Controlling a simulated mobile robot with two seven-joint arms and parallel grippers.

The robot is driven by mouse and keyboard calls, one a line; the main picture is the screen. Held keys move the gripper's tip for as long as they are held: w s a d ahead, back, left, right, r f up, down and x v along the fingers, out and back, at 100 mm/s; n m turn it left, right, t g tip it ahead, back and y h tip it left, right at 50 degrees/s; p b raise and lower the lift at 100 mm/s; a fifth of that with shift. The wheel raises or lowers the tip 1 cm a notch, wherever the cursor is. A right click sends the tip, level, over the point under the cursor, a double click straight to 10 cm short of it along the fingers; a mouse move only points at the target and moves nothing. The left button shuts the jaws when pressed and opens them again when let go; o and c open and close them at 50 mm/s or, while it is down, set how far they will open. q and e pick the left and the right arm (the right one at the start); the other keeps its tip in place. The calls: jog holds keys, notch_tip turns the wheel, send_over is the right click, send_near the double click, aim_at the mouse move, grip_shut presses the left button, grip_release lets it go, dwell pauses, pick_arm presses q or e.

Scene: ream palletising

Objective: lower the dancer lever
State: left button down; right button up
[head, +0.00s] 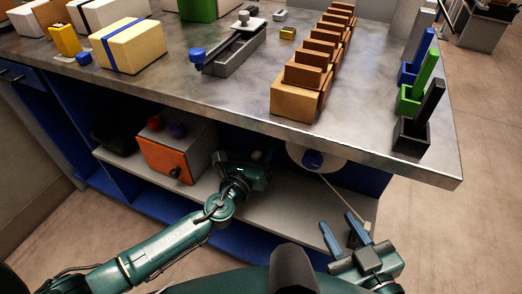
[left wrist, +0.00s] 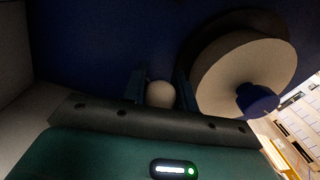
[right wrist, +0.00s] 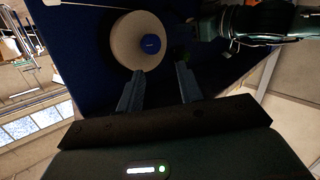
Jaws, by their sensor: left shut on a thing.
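The round pale end of what looks like the dancer lever (left wrist: 160,94) sits between the fingers of my left gripper (left wrist: 160,88) in the left wrist view. These fingers are shut on it. The lever's arm is hidden there. In the head view my left gripper (head: 262,165) is under the tabletop, left of the reel (head: 325,163). The pale reel with a blue hub also shows in the left wrist view (left wrist: 236,72), right of the fingers. My right gripper (head: 345,232) is open and empty, in front of the lower shelf; its spread fingers show in the right wrist view (right wrist: 158,86).
A thin pale strand (head: 337,196) runs from the reel down toward my right gripper. An orange-fronted box (head: 165,160) stands on the shelf (head: 290,205) at left. Brown stepped blocks (head: 300,95) and a strapped pale ream (head: 130,48) are on the tabletop (head: 220,90).

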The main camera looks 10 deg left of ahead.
pick_arm(q)
jog(key=shift+f, duration=0.15)
jog(key=shift+s+f+b, duration=0.1)
jog(key=shift+f+b, duration=0.1)
jog(key=shift+b, duration=0.65)
jog(key=t+b, duration=0.1)
jog(key=b, duration=0.2)
jog(key=shift+s+f, duration=0.1)
jog(key=shift+f, duration=0.3)
jog(key=b, duration=0.3)
jog(key=shift+s+a+f+t+h, duration=0.1)
jog(key=shift+f+t+h, duration=0.05)
jog(key=shift+t+h, duration=0.15)
jog(key=b, duration=0.3)
jog(key=shift+s+f+t, duration=0.1)
jog(key=shift+f+t, duration=0.05)
jog(key=shift+t, duration=0.15)
jog(key=shift+s+b, duration=0.1)
jog(key=shift+b, duration=0.75)
jog(key=shift+r, duration=0.2)
pick_arm(e)
jog(key=shift+w+a+r+n+t+y, duration=0.15)
jog(key=shift+a+r+n+t+y, duration=0.25)
jog(key=shift+t+y, duration=0.35)
jog(key=shift+w+a+r+n+t+y, duration=0.25)
jog(key=shift+a+r+t+y, duration=0.3)
jog(key=shift+y, duration=0.45)
jog(key=shift+w+a+r+n+t+y, duration=0.1)
jog(key=shift+a+r+n+t+y, duration=0.2)
jog(key=shift+t+y, duration=0.5)
